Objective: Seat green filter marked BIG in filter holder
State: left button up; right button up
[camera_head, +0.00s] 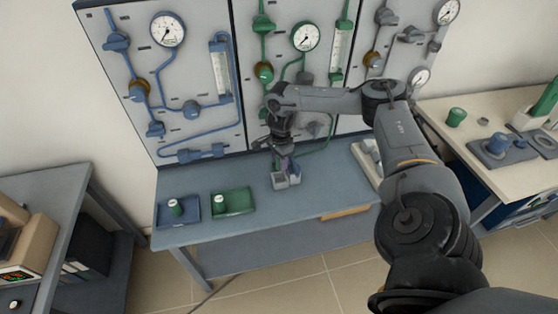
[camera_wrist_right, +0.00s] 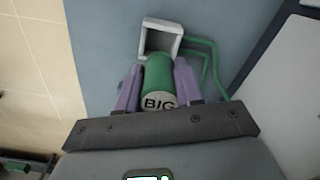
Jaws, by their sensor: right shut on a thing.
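The green filter (camera_wrist_right: 158,75) has a pale end cap marked BIG, which faces the camera in the right wrist view. My right gripper (camera_wrist_right: 158,66) is shut on it, with one purple finger on each side. The filter holder (camera_wrist_right: 163,22) is a grey square box with an open top, just past the filter's far end. The filter overlaps its near edge in this view; I cannot tell whether they touch. In the head view my right gripper (camera_head: 284,161) is directly above the holder (camera_head: 286,180), and the filter is not clearly visible. My left gripper is out of view.
A blue tray (camera_head: 190,218) and a green tray (camera_head: 247,208), each with a small green, white-topped item, stand left on the bench (camera_head: 320,190). A panel with gauges (camera_head: 215,120) rises behind. A pale box (camera_head: 362,158) stands right of the holder. Green tubing (camera_wrist_right: 213,60) runs beside the holder.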

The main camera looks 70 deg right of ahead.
jog(key=b, duration=0.4)
send_near(282, 176)
jog(key=shift+a+f, duration=1.1)
jog(key=shift+a, duration=0.2)
jog(key=shift+f+b, duration=0.55)
jog(key=shift+f, duration=0.7)
jog(key=shift+s+d+f+b, duration=0.1)
jog(key=shift+f+b, duration=0.1)
jog(key=shift+f, duration=0.3)
jog(key=shift+s+f+b, duration=0.1)
jog(key=shift+f+b, duration=0.05)
jog(key=shift+f, duration=0.4)
jog(key=o, duration=1)
jog(key=shift+f, duration=0.15)
jog(key=shift+o, duration=0.6)
jog(key=r+p, duration=0.3)
jog(key=r, duration=0.9)
jog(key=shift+w, duration=0.2)
jog(key=shift+r, duration=0.75)
